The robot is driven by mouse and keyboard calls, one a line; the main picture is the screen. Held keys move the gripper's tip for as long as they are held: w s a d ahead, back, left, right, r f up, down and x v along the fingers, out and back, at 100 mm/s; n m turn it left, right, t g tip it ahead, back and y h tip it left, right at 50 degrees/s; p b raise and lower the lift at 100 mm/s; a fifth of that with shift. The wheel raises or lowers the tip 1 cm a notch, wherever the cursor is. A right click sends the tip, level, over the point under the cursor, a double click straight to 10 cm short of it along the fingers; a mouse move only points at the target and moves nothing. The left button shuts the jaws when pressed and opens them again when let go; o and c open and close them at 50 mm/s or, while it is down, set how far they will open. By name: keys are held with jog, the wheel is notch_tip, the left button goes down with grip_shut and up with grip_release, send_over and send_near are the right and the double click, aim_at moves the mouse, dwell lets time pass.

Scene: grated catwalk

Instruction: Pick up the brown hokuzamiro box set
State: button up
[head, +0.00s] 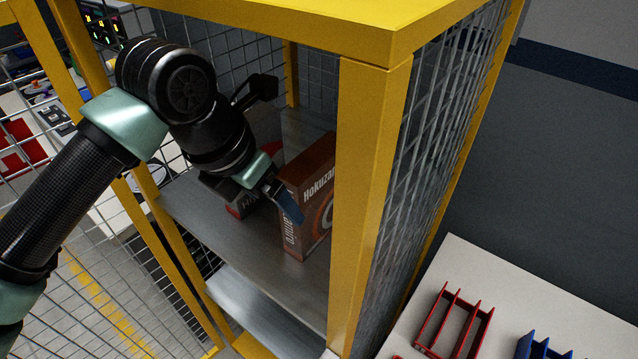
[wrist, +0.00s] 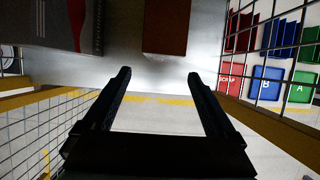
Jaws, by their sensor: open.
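The brown Hokuzamiro box set (head: 297,215) stands upright on the metal shelf (head: 235,248) inside a yellow-framed cage. Its right part is hidden behind the yellow post. My gripper (head: 284,202) overlaps its left side in the head view. In the wrist view, the brown box (wrist: 165,28) is at the top centre, ahead of my open, empty gripper (wrist: 160,74). Bare shelf shows between the fingertips and the box, so they look apart. Only the box's near part shows there.
A dark grey and red box (head: 238,200) stands left of the brown box, partly behind my gripper; it also shows in the wrist view (wrist: 55,25). Yellow posts (head: 368,190) and wire mesh enclose the shelf. Coloured bins (wrist: 265,85) lie beyond the mesh.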

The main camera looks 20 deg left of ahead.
aim_at(310, 161)
jog(key=w+d, duration=0.1)
jog(key=w, duration=0.1)
jog(key=w+p, duration=0.1)
jog(key=w, duration=0.1)
jog(key=w+d+p, duration=0.1)
jog(key=w, duration=0.1)
jog(key=shift+d+r, duration=0.1)
jog(key=shift+d, duration=0.2)
jog(key=shift+w+d+r+p, duration=0.1)
jog(key=shift+w+d+p, duration=0.15)
jog(key=shift+w+p, duration=0.25)
jog(key=shift+w+d+p, duration=0.2)
jog(key=shift+w+p, duration=0.1)
jog(key=shift+w, duration=0.25)
jog(key=x, duration=0.2)
jog(key=shift+w+f, duration=0.2)
jog(key=shift+f, duration=0.1)
jog(key=shift+w+f, duration=0.1)
jog(key=shift+f, duration=0.3)
jog(key=shift+f, duration=0.25)
jog(key=shift+d, duration=0.1)
grip_shut()
jog(key=shift+r, duration=0.1)
